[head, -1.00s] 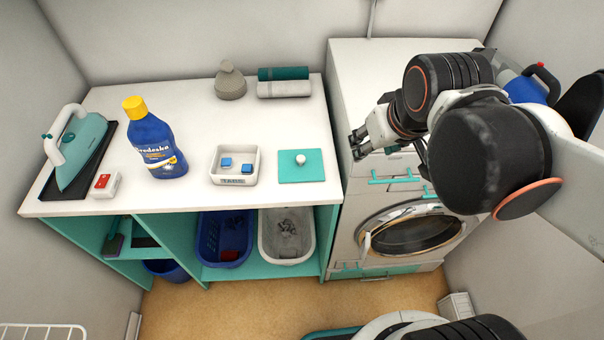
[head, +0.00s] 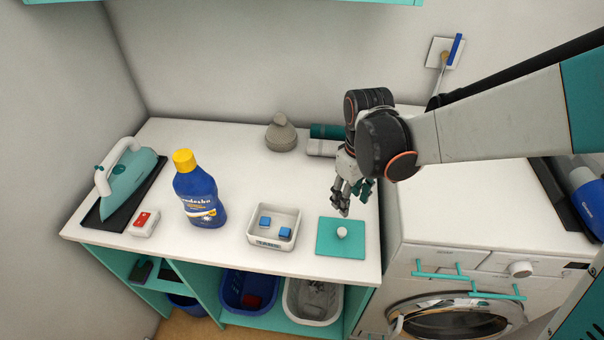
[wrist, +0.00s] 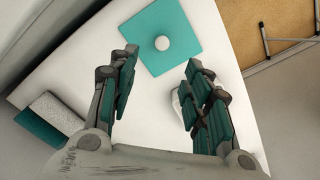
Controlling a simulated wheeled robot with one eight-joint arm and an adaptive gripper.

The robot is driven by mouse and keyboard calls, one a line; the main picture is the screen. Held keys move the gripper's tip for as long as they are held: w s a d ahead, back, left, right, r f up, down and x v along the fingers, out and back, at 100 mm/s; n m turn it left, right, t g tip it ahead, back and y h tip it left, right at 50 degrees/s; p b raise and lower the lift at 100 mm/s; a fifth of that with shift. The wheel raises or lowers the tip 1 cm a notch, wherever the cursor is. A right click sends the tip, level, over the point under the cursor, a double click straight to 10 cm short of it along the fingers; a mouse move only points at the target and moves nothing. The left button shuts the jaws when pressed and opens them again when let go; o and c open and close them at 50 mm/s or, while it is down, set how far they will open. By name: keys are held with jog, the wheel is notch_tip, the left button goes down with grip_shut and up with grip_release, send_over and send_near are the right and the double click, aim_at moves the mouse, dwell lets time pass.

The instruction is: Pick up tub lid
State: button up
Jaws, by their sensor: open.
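The tub lid (head: 329,247) is a flat teal square with a round white knob (head: 342,232) in its middle. It lies flat on the white counter near the front right corner. It also shows in the wrist view as a teal square (wrist: 187,42), with the knob (wrist: 162,43) beyond my fingertips. My gripper (head: 346,204) is open and empty, above the counter just behind the lid, apart from it. In the wrist view my gripper's fingers (wrist: 160,75) are spread wide, with bare counter between them. A white tub (head: 273,239) with blue tabs inside stands left of the lid.
A blue bottle (head: 200,198) with a yellow cap, a small white box with a red top (head: 143,223) and an iron (head: 128,185) stand further left. A grey stacked object (head: 281,135) and rolled towels (head: 322,148) are at the back. The washing machine (head: 470,215) adjoins right.

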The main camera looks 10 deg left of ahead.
jog(key=b, duration=0.6)
send_over(342, 230)
jog(key=f, duration=0.8)
jog(key=shift+s+d, duration=0.25)
jog(key=shift+s, duration=0.05)
jog(key=shift+w+a+f+b, duration=0.15)
jog(key=shift+f+b, duration=0.75)
jog(key=shift+f, duration=0.5)
jog(key=shift+w+a+f+b, duration=0.15)
jog(key=shift+f+b, duration=0.7)
jog(key=shift+f, duration=0.55)
grip_shut()
